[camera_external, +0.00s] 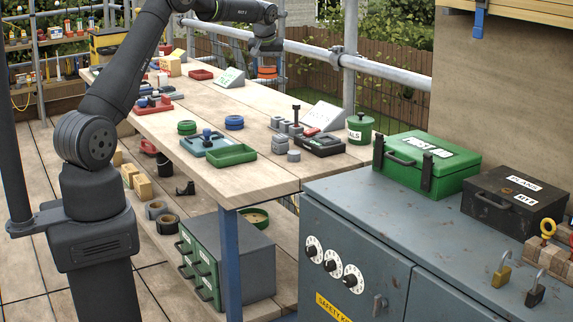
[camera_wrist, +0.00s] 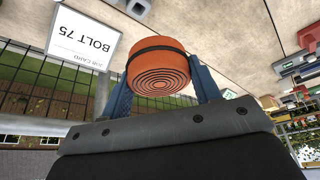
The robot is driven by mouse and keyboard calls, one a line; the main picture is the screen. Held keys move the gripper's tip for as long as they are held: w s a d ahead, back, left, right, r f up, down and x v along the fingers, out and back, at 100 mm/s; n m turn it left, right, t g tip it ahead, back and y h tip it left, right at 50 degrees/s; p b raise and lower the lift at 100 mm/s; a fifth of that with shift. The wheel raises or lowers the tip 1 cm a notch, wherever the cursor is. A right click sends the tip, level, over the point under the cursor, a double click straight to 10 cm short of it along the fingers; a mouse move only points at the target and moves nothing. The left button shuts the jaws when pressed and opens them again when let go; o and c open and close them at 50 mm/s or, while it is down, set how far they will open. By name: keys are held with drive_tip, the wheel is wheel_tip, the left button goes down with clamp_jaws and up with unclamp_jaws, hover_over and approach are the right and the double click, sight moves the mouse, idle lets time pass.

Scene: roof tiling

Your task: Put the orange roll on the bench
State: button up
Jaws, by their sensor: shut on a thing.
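The orange roll (camera_wrist: 158,68) shows in the wrist view with a dark band around it and ringed layers on its end. My gripper (camera_wrist: 163,85) has its blue fingers shut on the roll, one on each side. In the external view the orange roll (camera_external: 267,72) hangs under my gripper (camera_external: 267,62), near the metal railing at the far right side of the bench. The wooden bench (camera_external: 245,178) runs away from the camera. The roll looks to be at or beyond the bench's edge; its height above the top cannot be told.
A job card stand (camera_wrist: 85,37) marked BOLT 75 is close to the roll. A red tray (camera_external: 201,75), green tray (camera_external: 231,155), blue ring (camera_external: 234,122) and green canister (camera_external: 360,128) stand on the bench. Bare wood lies between them. A metal railing (camera_external: 310,50) runs alongside.

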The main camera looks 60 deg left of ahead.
drive_tip(key=s+a+n, duration=0.2)
drive_tip(key=s+a, duration=0.4)
drive_tip(key=a, duration=0.5)
hover_over(220, 116)
drive_tip(key=d, duration=0.2)
drive_tip(key=shift+g, duration=0.3)
drive_tip(key=f, duration=1.3)
drive_tip(key=shift+s+a+f, duration=0.25)
drive_tip(key=shift+s+f, duration=0.1)
drive_tip(key=shift+s, duration=0.05)
drive_tip(key=shift+a+f, duration=0.1)
drive_tip(key=shift+f, duration=1.95)
drive_tip(key=shift+f, duration=0.15)
drive_tip(key=o, duration=1)
drive_tip(key=shift+o, duration=0.2)
